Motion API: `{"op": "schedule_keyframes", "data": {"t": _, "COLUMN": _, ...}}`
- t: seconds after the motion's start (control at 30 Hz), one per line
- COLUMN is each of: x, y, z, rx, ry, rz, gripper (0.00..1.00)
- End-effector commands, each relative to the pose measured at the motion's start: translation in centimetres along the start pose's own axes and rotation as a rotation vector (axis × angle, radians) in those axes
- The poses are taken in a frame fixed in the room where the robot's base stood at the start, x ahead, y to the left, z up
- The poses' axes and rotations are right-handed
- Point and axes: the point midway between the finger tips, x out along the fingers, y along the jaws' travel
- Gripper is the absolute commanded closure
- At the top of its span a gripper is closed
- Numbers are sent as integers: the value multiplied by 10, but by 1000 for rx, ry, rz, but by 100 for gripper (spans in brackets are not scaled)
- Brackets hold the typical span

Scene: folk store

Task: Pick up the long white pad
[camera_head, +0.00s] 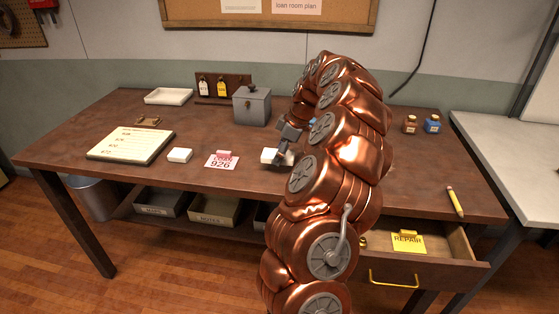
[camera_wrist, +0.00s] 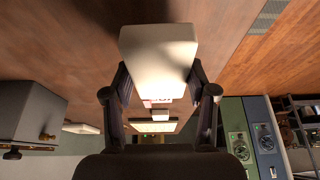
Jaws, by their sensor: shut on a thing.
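A white pad (camera_wrist: 158,50) sits between the two fingers of my gripper (camera_wrist: 158,85) in the wrist view, and the fingers are closed on its sides. In the head view my gripper (camera_head: 285,150) is at the middle of the brown table, and the white pad's left part (camera_head: 268,156) shows beside it. The rest of that pad is hidden by the gripper. I cannot tell whether it touches the table. A shorter white block (camera_head: 180,155) lies on the table to the left, apart from the gripper.
A pink tag marked 926 (camera_head: 221,160) lies just left of my gripper. A grey metal box (camera_head: 252,106) stands behind it. A notepad (camera_head: 131,145), a white tray (camera_head: 168,96) and two small jars (camera_head: 421,125) are farther off. An open drawer (camera_head: 458,244) juts out at the front right.

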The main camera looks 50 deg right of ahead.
Motion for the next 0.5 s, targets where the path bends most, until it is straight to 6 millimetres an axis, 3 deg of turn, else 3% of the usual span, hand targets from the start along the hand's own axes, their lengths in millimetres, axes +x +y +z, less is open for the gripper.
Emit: {"op": "schedule_keyframes", "data": {"t": 0.5, "x": -11, "y": -30, "z": 20, "rx": 1, "ry": 1, "rz": -2, "gripper": 60}}
